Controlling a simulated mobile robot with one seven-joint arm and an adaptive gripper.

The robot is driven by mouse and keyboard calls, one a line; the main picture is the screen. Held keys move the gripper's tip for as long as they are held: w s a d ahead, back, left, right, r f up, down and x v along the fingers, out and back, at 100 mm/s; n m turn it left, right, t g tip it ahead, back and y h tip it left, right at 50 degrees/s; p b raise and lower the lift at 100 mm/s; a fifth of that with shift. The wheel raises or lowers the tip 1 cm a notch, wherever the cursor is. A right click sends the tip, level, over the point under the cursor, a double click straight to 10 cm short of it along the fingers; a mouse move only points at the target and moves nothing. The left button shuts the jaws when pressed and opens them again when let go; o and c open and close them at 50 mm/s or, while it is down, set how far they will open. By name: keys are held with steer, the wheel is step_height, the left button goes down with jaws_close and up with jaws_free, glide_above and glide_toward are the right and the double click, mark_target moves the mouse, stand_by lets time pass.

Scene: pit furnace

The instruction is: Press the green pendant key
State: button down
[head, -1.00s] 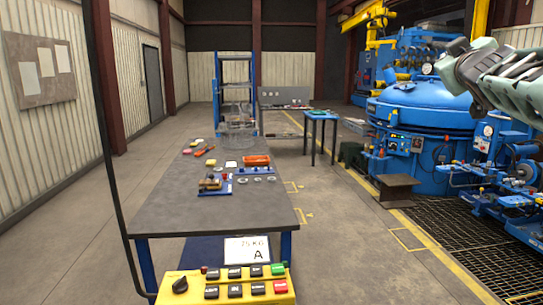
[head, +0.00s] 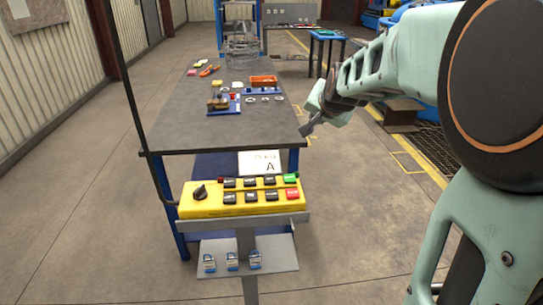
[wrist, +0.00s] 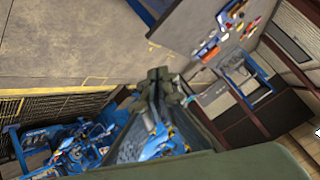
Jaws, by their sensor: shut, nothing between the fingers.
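The yellow pendant (head: 226,210) sits on a grey stand in the lower middle of the head view. It has a black knob at its left and two rows of keys. The green pendant key (head: 291,178) is at the right end of the far row, with a red key (head: 292,194) just in front of it. My gripper (head: 306,130) is shut and empty, above and beyond the green key and apart from it, near the table's right front corner. In the wrist view the fingers (wrist: 164,74) point towards floor and table; the pendant does not show there.
A grey-topped table (head: 200,138) with small parts and an orange tray (head: 264,81) stands behind the pendant. A card marked A (head: 259,163) stands behind the keys.

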steer(key=m+g+y, duration=0.1)
steer(key=y, duration=0.1)
glide_above(291, 179)
step_height(291, 179, down, 5)
steer(key=shift+f, duration=0.2)
step_height(291, 179, down, 9)
steer(key=b, duration=0.6)
steer(key=shift+r+b, duration=0.2)
steer(key=shift+b, duration=0.2)
steer(key=shift+f, duration=0.1)
stand_by(0.7)
steer(key=shift+f+b, duration=0.3)
steer(key=shift+b, duration=0.2)
steer(key=shift+f+b, duration=0.45)
stand_by(0.4)
stand_by(0.4)
steer(key=shift+r+p, duration=0.6)
steer(key=shift+r, duration=0.3)
